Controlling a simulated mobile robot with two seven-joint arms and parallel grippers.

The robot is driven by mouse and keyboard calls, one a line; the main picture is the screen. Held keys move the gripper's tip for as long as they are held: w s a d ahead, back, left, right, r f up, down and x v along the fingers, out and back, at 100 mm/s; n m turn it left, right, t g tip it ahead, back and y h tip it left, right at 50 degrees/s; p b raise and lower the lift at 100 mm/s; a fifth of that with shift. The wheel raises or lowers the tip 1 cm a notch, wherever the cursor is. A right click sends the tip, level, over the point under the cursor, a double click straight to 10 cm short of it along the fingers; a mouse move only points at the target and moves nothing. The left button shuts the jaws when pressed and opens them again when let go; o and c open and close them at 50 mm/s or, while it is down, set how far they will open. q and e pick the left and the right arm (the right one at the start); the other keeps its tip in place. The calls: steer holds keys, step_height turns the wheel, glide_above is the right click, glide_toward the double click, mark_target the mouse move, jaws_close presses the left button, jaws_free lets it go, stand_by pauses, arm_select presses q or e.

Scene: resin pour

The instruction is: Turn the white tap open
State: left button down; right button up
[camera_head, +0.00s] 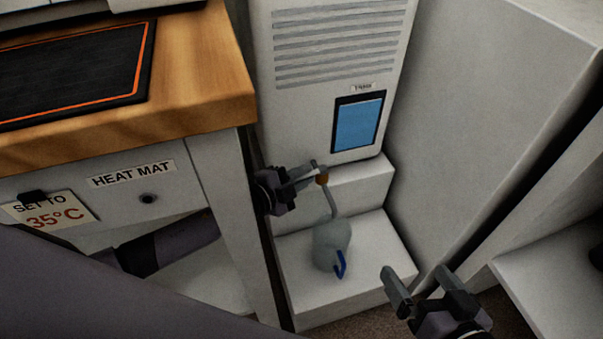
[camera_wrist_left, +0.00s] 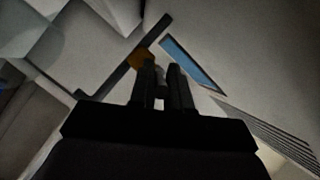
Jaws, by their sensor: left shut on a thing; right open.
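My left gripper (camera_head: 312,171) reaches in from the left at the front of the white machine (camera_head: 285,125), by a small orange-brown fitting (camera_head: 322,179). It is shut on a small pale piece at the fitting, which I take for the white tap; the fingers mostly hide it. In the left wrist view, a sliver of the white tap (camera_wrist_left: 160,76) shows between the fingers of the left gripper (camera_wrist_left: 166,80), with the orange-brown fitting (camera_wrist_left: 141,57) just beyond. How far the tap is turned cannot be told. My right gripper (camera_head: 425,280) is open and empty at the lower right.
A translucent jug (camera_head: 332,243) with a blue handle stands on the white step (camera_head: 378,262) below the fitting; a thin grey tube (camera_head: 332,203) runs down to it. The wooden-topped bench (camera_head: 205,65) is close on the left. A white cabinet wall (camera_head: 470,110) bounds the right.

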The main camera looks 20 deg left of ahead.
arm_select(q)
steer(key=c, duration=1.1)
jaws_free()
steer(key=shift+c, duration=0.2)
steer(key=p+v, duration=0.1)
steer(key=v, duration=0.6)
